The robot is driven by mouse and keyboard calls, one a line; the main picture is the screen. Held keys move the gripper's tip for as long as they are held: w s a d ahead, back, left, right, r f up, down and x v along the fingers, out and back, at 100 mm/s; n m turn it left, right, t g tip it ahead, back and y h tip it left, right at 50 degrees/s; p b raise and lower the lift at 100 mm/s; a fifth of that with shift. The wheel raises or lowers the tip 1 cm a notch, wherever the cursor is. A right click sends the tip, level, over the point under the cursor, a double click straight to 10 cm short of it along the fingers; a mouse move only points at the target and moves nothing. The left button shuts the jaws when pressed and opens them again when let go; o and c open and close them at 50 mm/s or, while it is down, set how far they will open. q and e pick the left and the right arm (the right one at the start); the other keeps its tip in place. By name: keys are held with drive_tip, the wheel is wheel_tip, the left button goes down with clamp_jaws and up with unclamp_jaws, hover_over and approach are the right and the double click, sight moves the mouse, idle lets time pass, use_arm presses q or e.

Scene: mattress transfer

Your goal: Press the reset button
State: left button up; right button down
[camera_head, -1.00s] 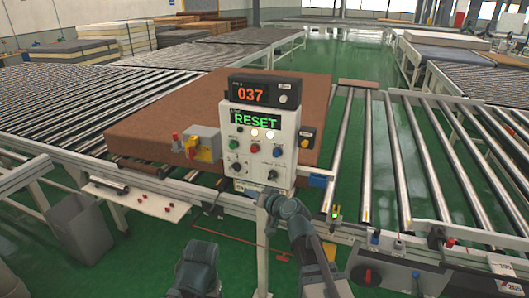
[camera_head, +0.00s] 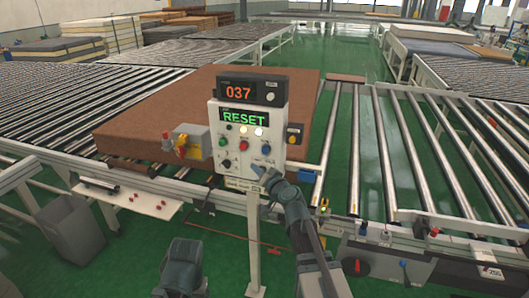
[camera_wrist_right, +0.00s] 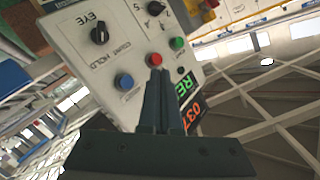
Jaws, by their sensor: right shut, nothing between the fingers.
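A white control panel (camera_head: 234,151) stands on a post, with a green screen (camera_head: 241,119) reading "RESET". Below it are a green button (camera_head: 222,141), a red button (camera_head: 243,145) and a blue button (camera_head: 266,149); their labels are too small to read. My right gripper (camera_head: 261,171) is shut and empty, in front of the panel's lower right part. In the right wrist view its tips (camera_wrist_right: 158,72) overlap the edge of the red button (camera_wrist_right: 155,59). The blue button (camera_wrist_right: 124,82) is left of them; contact is unclear. A dark part of my left arm shows at the bottom, fingers indistinct.
A counter display (camera_head: 238,92) reading "037" tops the panel. A yellow-and-red switch box (camera_head: 190,143) is left of it. A brown mattress (camera_head: 150,128) lies behind on rollers. A grey bin (camera_head: 70,227) stands at lower left. Black knobs (camera_wrist_right: 99,36) sit near the buttons.

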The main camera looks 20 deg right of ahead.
sight(263, 150)
drive_tip(key=w+d, duration=0.4)
drive_tip(key=w, duration=0.3)
drive_tip(key=shift+d, duration=0.35)
idle(1.8)
drive_tip(key=shift+w+d, duration=0.25)
drive_tip(key=shift+w, duration=0.05)
drive_tip(key=shift+w+d, duration=0.5)
drive_tip(key=shift+w, duration=0.25)
idle(1.1)
drive_tip(key=shift+s+a, duration=0.1)
drive_tip(key=shift+s, duration=0.1)
drive_tip(key=shift+s+a, duration=0.65)
drive_tip(key=shift+s, duration=0.25)
drive_tip(key=shift+s, duration=0.1)
drive_tip(key=shift+s+a, duration=0.7)
drive_tip(key=shift+s, duration=0.3)
drive_tip(key=shift+s+a, duration=0.7)
drive_tip(key=shift+s, duration=0.3)
